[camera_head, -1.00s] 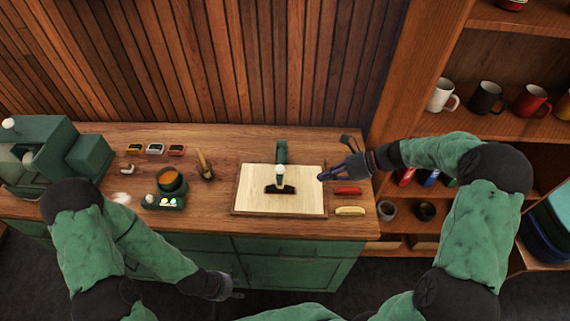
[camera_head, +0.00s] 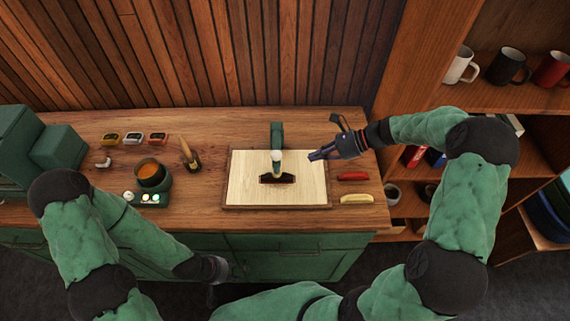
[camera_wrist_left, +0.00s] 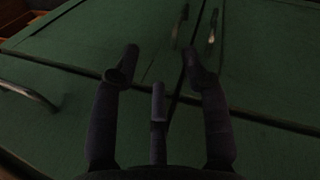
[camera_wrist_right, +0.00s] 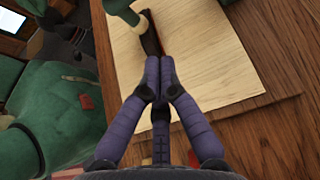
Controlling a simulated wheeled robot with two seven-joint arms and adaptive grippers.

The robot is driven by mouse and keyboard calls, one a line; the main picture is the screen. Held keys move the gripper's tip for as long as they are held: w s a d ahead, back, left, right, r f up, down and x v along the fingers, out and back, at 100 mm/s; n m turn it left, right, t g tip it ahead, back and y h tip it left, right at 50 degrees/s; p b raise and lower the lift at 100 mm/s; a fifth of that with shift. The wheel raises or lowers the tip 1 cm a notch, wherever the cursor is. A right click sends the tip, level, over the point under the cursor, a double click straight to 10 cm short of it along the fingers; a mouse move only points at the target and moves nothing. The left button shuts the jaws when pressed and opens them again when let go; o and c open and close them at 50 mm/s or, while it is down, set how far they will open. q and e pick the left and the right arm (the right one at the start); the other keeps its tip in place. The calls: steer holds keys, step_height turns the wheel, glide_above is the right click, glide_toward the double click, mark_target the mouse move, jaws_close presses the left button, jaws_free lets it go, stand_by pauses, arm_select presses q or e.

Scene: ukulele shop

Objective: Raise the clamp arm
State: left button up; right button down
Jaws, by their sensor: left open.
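The clamp (camera_head: 277,155) stands on a pale wooden board (camera_head: 245,185) on the counter. It has a green arm, a cream-white tip and a dark crossbar low on the board. In the right wrist view the clamp's dark bar (camera_wrist_right: 150,42) lies just beyond my fingertips. My right gripper (camera_head: 312,156) is over the board's right side, right of the clamp and apart from it in the head view. Its purple fingers (camera_wrist_right: 158,78) are together and appear empty. My left gripper (camera_head: 213,290) hangs low in front of the cabinet; its fingers (camera_wrist_left: 158,62) are spread and empty.
A red piece (camera_head: 354,176) and a yellow piece (camera_head: 357,198) lie right of the board. Left of it are a pot (camera_head: 152,174), a brush-like tool (camera_head: 188,154) and several small boxes. Shelves with mugs (camera_head: 508,67) stand at right. Green cabinet fronts (camera_wrist_left: 60,70) face my left gripper.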

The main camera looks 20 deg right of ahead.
mark_target(288, 171)
steer(key=shift+f+b, duration=0.3)
steer(key=shift+f, duration=0.3)
arm_select(q)
steer(key=shift+f, duration=0.6)
arm_select(e)
steer(key=shift+r, duration=0.1)
steer(key=shift+w+a+f, duration=0.1)
steer(key=shift+a+f, duration=0.25)
steer(key=shift+a, duration=0.05)
steer(key=b+x, duration=0.2)
steer(key=x, duration=0.7)
steer(key=r, duration=0.3)
steer(key=shift+a+r, duration=0.1)
steer(key=shift+a, duration=0.25)
arm_select(q)
steer(key=shift+f, duration=1.3)
arm_select(e)
steer(key=shift+w+a+r, duration=0.1)
steer(key=shift+r, duration=0.4)
